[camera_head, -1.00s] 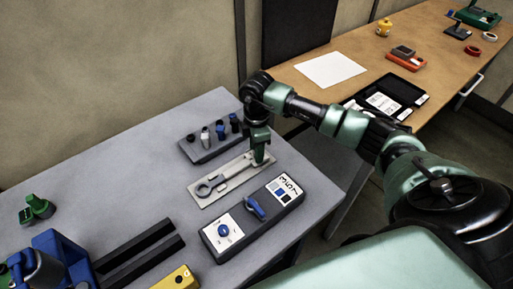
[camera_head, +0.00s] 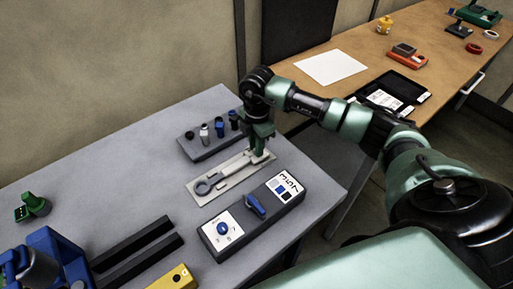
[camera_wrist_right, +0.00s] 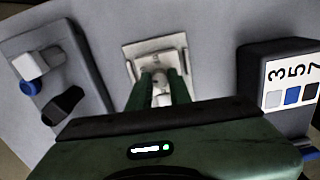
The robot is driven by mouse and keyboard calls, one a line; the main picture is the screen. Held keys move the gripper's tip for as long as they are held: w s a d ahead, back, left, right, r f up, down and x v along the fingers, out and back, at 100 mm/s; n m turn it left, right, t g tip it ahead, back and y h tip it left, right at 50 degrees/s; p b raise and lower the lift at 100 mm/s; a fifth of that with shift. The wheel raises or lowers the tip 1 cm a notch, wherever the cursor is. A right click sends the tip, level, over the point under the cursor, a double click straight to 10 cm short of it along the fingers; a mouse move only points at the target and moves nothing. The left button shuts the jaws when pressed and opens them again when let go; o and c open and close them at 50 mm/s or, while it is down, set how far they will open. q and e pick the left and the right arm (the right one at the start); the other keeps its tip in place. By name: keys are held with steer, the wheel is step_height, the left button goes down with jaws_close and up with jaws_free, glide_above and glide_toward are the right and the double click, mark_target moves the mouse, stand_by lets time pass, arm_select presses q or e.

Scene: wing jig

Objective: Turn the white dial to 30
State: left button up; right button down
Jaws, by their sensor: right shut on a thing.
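A pale wrench-like tool (camera_head: 222,178) with a ring end lies in a light grey tray plate (camera_head: 203,197) on the grey table. My right gripper (camera_head: 260,148) points down at the tool's far right end. My left gripper is not in view.
A dark box (camera_head: 240,233) with a blue knob, blue lever and 3-5-7 label stands in front of the tray plate. A grey rack (camera_head: 208,152) with several upright pieces stands behind it. Black rails (camera_head: 135,243) and a blue fixture (camera_head: 65,255) are at lower left.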

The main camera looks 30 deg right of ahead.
steer(key=n+b, duration=0.2)
steer(key=n, duration=0.2)
steer(key=shift+f+n, duration=0.1)
steer(key=shift+n, duration=0.2)
steer(key=shift+n+b, duration=0.95)
steer(key=shift+n, duration=1.05)
steer(key=c, duration=1.3)
jaws_free()
step_height(320, 180, up, 8)
steer(key=shift+d+b, duration=0.1)
steer(key=shift+b, duration=0.7)
